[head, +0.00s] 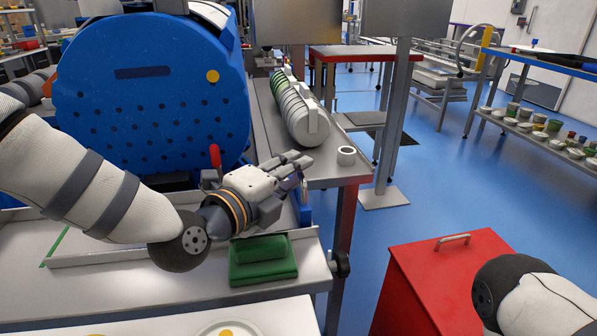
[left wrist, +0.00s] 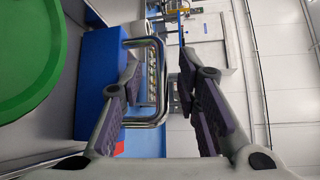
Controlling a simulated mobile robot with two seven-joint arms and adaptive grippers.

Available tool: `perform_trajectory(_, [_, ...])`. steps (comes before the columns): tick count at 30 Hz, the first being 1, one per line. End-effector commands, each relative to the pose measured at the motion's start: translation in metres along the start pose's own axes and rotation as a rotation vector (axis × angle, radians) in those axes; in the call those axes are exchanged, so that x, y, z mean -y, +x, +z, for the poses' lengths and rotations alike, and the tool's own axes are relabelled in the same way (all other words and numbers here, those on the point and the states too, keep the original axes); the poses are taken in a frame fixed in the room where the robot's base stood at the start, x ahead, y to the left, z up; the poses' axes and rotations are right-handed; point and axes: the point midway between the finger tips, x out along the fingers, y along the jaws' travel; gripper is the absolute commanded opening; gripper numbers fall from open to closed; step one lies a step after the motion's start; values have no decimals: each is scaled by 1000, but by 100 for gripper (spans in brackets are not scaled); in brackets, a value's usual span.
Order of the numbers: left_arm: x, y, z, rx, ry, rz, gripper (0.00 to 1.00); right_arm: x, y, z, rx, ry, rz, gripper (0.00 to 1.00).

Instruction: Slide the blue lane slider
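The blue lane slider (left wrist: 97,85) shows in the left wrist view as a blue block with a chrome U-shaped handle (left wrist: 160,82). In the head view a small blue part (head: 305,210), likely the same slider, shows just right of my left gripper (head: 298,168), mostly hidden by the hand. My left gripper is open; in the left wrist view its fingers (left wrist: 165,95) stand apart on either side of the handle's bar. I cannot tell whether either finger touches it. My right arm shows at the lower right; its gripper is out of view.
A green block (head: 262,262) sits at the bench front, close below the left hand. A large blue drum (head: 150,95) with a red lever (head: 215,156) stands behind the arm. Pale tubs (head: 300,115) and a white ring (head: 346,156) lie beyond. A red cabinet (head: 425,290) stands right.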

Motion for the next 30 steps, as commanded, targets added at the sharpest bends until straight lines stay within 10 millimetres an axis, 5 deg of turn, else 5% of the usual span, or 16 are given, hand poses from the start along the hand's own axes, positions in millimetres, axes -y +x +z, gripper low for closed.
perform_trajectory(4, [-1, 17, 0, 1, -1, 0, 30, 0, 3, 1, 6, 0, 0, 40])
perform_trajectory(12, [0, 20, 0, 0, 0, 0, 30, 0, 3, 1, 6, 0, 0, 40])
perform_trajectory(17, [0, 20, 0, 0, 0, 0, 0, 0, 3, 1, 6, 0, 0, 40])
perform_trajectory(30, [0, 22, 8, 1, 3, 0, 0, 0, 3, 1, 5, 0, 0, 40])
